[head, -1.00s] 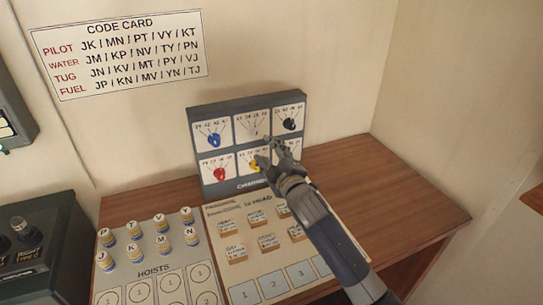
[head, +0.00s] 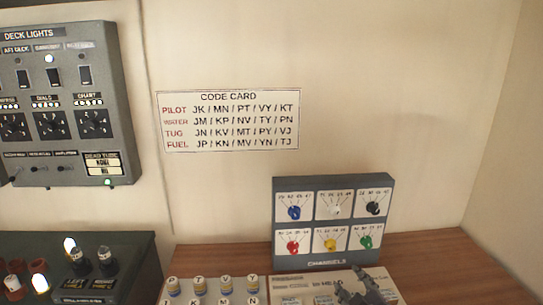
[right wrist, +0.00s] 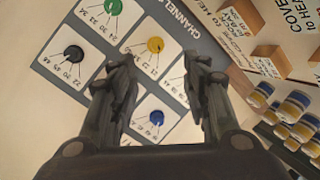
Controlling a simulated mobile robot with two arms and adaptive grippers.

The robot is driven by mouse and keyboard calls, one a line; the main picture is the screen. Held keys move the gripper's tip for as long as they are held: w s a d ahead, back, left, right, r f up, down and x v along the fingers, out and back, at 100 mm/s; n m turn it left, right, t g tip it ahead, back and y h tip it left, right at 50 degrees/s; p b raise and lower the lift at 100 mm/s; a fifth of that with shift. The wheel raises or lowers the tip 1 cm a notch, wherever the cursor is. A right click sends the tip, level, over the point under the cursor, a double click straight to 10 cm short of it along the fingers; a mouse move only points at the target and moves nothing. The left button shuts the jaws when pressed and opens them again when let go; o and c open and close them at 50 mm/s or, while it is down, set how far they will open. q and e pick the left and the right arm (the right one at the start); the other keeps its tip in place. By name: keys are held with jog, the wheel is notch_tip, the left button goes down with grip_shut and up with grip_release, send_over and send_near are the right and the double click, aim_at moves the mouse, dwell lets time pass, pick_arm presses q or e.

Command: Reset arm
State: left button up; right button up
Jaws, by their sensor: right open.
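My right gripper (head: 362,286) is at the bottom of the head view, in front of the channels panel and over the pale board. It also shows in the right wrist view (right wrist: 162,80), with its two fingers apart and nothing between them but the panel behind. The grey channels panel (head: 333,264) stands upright on the desk against the wall. It has blue, white, black, red, yellow and green knobs. The right wrist view shows the panel tilted (right wrist: 205,50), with the white knob hidden. My left gripper is not in view.
A wooden desk (head: 440,265) has free room right of the panel. Lettered pegs (head: 199,286) stand at front left. A pale board (head: 290,285) with small wooden blocks lies before the panel. A deck lights box (head: 60,150) and a code card (head: 230,120) are on the wall.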

jog(key=s+f+m+g, duration=0.1)
jog(key=s+f+g, duration=0.1)
jog(key=s, duration=0.3)
jog(key=s+f+m+g, duration=0.1)
jog(key=s+f, duration=0.3)
jog(key=s, duration=0.2)
jog(key=s+a+f+m+g, duration=0.1)
jog(key=s+f+m+g, duration=0.1)
jog(key=s, duration=0.3)
jog(key=shift+s+f+g, duration=0.2)
jog(key=shift+f+g, duration=0.1)
jog(key=shift+f, duration=0.6)
jog(key=s+a+f+m+g, duration=0.1)
jog(key=s+f+m+g, duration=0.15)
jog(key=s, duration=0.65)
jog(key=s+f+m+g, duration=0.1)
jog(key=s+g, duration=0.2)
jog(key=s, duration=0.5)
notch_tip(320, 180, down, 28)
jog(key=s+b, duration=0.2)
jog(key=s+d+f+g, duration=0.2)
jog(key=s+f, duration=1.4)
jog(key=f, duration=0.1)
jog(key=shift+s+d+b, duration=0.2)
jog(key=shift+d+b, duration=0.2)
jog(key=shift+n, duration=0.25)
jog(key=shift+d, duration=0.1)
